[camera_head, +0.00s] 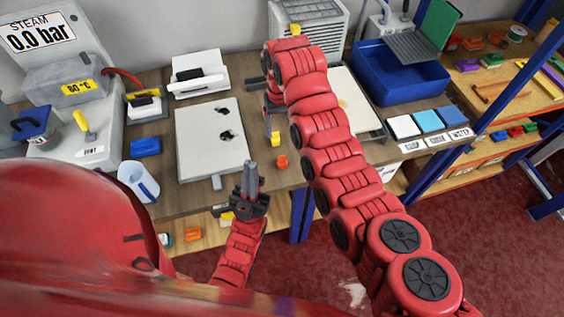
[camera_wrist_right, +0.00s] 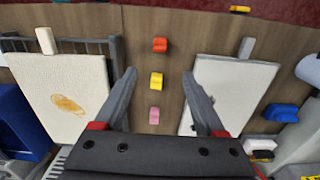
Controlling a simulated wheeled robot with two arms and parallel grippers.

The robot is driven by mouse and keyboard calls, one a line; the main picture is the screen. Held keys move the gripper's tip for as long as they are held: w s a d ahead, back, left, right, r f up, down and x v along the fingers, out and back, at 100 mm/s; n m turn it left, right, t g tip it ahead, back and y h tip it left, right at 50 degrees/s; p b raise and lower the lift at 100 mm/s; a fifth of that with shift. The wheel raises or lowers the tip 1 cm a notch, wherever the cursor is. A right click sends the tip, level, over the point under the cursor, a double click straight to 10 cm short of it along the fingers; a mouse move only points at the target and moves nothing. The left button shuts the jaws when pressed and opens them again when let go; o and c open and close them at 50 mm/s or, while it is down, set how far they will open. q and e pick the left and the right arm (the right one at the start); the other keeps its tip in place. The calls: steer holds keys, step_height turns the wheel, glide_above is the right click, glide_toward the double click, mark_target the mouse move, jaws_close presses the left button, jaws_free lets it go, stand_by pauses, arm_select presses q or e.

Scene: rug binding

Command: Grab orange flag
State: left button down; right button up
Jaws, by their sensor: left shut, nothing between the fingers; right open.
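A small orange piece (camera_head: 282,162), likely the orange flag, lies on the wooden table near its front edge. It also shows in the right wrist view (camera_wrist_right: 160,44), in line with a yellow piece (camera_wrist_right: 156,80) and a pink piece (camera_wrist_right: 154,115). My right gripper (camera_wrist_right: 159,76) is open and points down over this row. Its fingertips frame the yellow piece in the picture; the orange piece is beyond them, toward the front edge. Nothing is held. My left gripper (camera_head: 250,174) is shut and empty near the front edge, left of the orange piece.
A white board (camera_head: 195,150) lies left of the row, and a cream panel with a brown stain (camera_wrist_right: 65,85) lies on its other side. A blue bin (camera_head: 400,92) stands right of my right arm. A blue block (camera_head: 145,147) and a jug (camera_head: 138,182) are at left.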

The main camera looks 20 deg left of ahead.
steer(key=b, duration=0.5)
glide_above(282, 161)
steer(key=f, duration=0.7)
steer(key=shift+w+f, duration=0.1)
steer(key=shift+w, duration=0.1)
step_height(282, 161, down, 3)
steer(key=p, duration=0.2)
steer(key=shift+p, duration=0.4)
steer(key=shift+f, duration=0.6)
steer(key=shift+f+p, duration=0.4)
steer(key=shift+p, duration=0.25)
steer(key=shift+s+f+p, duration=0.2)
steer(key=shift+f+p, duration=0.4)
steer(key=shift+f, duration=0.25)
step_height(282, 161, down, 2)
steer(key=shift+f+b, duration=0.1)
steer(key=shift+b, duration=0.4)
steer(key=shift+w+f, duration=0.1)
steer(key=shift+f, duration=0.3)
